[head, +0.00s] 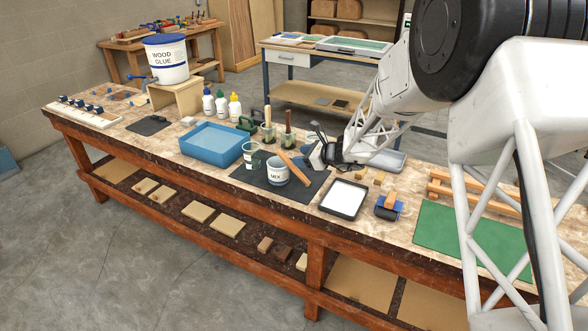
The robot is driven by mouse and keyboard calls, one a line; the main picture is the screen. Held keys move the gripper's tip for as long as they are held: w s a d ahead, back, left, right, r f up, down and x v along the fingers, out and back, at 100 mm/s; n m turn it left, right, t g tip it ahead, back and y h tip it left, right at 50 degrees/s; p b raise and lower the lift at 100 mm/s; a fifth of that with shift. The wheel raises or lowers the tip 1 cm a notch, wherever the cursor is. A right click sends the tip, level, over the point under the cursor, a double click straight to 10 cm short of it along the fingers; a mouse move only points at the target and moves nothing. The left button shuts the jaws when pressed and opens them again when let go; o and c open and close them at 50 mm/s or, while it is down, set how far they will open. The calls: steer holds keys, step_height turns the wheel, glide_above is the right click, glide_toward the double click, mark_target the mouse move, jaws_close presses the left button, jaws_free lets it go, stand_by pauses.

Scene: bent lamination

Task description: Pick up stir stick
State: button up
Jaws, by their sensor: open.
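A flat light-brown wooden stir stick (294,168) leans at a slant by the white cup marked MIX (277,173), its upper end to the upper left and its lower end to the lower right. Whether it stands in the cup or lies behind it I cannot tell. The cup stands on a dark mat (252,181). My gripper (312,152) is open, just right of the stick and a little above the bench. Its dark fingers look empty. Whether they touch the stick cannot be told from this angle.
A clear measuring cup (252,158) stands left of the MIX cup, with a blue tub (214,144) beyond. Two jars with upright handles (288,139) stand behind. A black tray with a white sheet (343,199) and a blue roller (388,207) lie to the right.

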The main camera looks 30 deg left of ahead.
mark_target(285, 157)
steer(key=shift+w+a+f, duration=0.1)
steer(key=shift+a+f, duration=0.1)
steer(key=shift+a, duration=0.1)
steer(key=shift+a, duration=0.15)
steer(key=shift+a+f, duration=0.35)
steer(key=shift+a, duration=0.15)
steer(key=shift+w+a+f, duration=0.1)
steer(key=shift+a+f, duration=0.05)
steer(key=shift+a, duration=0.4)
steer(key=shift+a, duration=0.1)
steer(key=shift+x, duration=2.55)
steer(key=shift+c, duration=0.3)
jaws_close()
